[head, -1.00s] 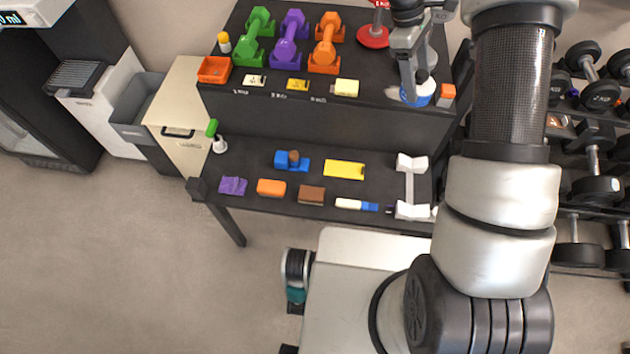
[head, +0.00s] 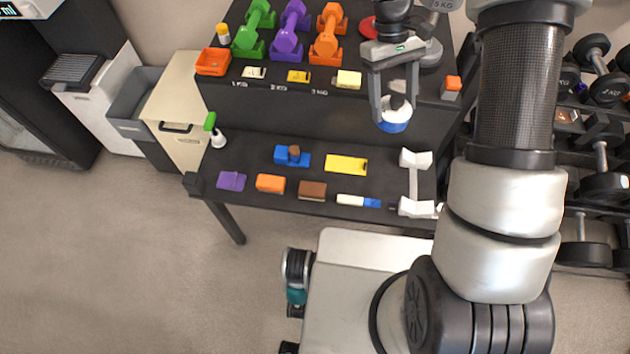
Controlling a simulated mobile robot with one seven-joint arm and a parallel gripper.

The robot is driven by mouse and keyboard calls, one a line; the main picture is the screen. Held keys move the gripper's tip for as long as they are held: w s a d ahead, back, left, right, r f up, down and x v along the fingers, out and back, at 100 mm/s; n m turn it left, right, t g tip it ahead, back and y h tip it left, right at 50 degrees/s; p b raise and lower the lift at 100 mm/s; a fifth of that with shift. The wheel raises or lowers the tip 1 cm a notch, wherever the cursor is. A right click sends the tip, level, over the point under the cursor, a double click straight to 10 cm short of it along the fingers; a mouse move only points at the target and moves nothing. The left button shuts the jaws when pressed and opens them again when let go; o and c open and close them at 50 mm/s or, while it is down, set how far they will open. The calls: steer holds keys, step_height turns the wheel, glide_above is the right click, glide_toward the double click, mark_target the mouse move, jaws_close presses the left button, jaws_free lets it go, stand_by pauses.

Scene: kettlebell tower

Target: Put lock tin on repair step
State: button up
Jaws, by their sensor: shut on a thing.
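My gripper (head: 395,104) points down and is shut on a small round white-and-blue item with a dark top, which I take to be the lock tin (head: 394,126). The tin hangs between the two fingers, in front of the upper step's front edge and, in the picture, over the dark riser. The lower black step (head: 270,155), which I take to be the repair step, lies below it with several small items on it. The tin appears clear of both steps; its exact height is hard to tell.
On the lower step are a blue block (head: 281,156), a yellow plate (head: 346,163), a white cradle-like stand (head: 413,185), a marker (head: 357,201) and a green-topped bottle (head: 216,132). Dumbbells (head: 290,35) stand on the upper step. Bare patches lie between the lower items.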

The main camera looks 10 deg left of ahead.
steer(key=a+f+n+t+y+b, duration=0.1)
steer(key=a+f+n+t+b, duration=0.35)
steer(key=a+n, duration=0.7)
steer(key=s+a+f+n+t+y+b, duration=0.1)
steer(key=a+f+n+b, duration=0.6)
steer(key=a, duration=0.8)
steer(key=a+f+n+t+y+b, duration=0.1)
steer(key=a+f+n+t+b, duration=0.4)
steer(key=a+n, duration=0.7)
steer(key=f, duration=0.3)
steer(key=f+g+b, duration=0.1)
steer(key=f, duration=0.3)
steer(key=f+m+g+b, duration=0.1)
steer(key=f, duration=0.2)
steer(key=shift+a+f, duration=0.35)
steer(key=shift+a, duration=0.05)
steer(key=shift+f, duration=0.1)
steer(key=o, duration=1.1)
